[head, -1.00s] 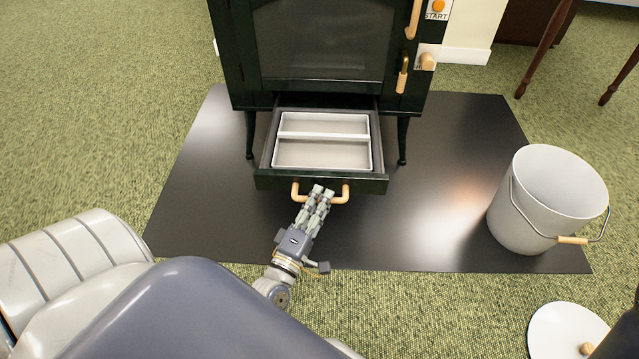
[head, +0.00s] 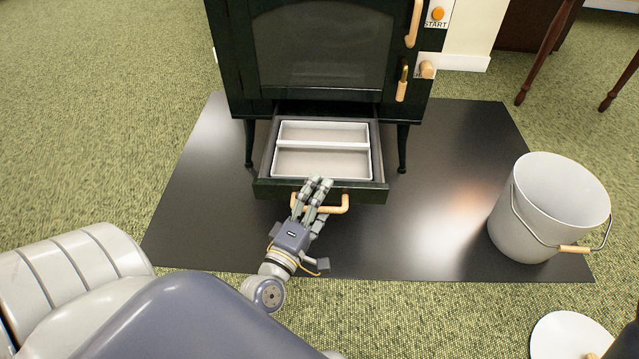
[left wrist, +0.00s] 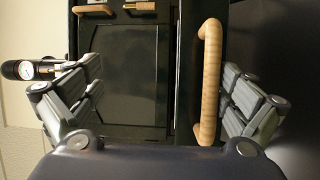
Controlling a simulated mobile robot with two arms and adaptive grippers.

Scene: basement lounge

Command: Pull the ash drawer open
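The ash drawer (head: 352,192) sticks well out from under the dark green stove (head: 238,70). A white tray (head: 322,145) with two compartments sits inside it. The drawer's wooden bar handle (head: 343,203) is partly hidden behind my left gripper (head: 317,186) in the head view. In the left wrist view, my left gripper (left wrist: 160,98) has its fingers spread wide. The wooden handle (left wrist: 208,80) lies between them, close to the right-hand finger; I cannot tell whether they touch. My right gripper is not in view.
A black floor mat (head: 440,150) lies under the stove. A light grey bucket (head: 545,205) stands on its right side, with a white lid (head: 565,340) on the carpet below. Table legs (head: 545,55) show at the upper right. The mat left of the drawer is clear.

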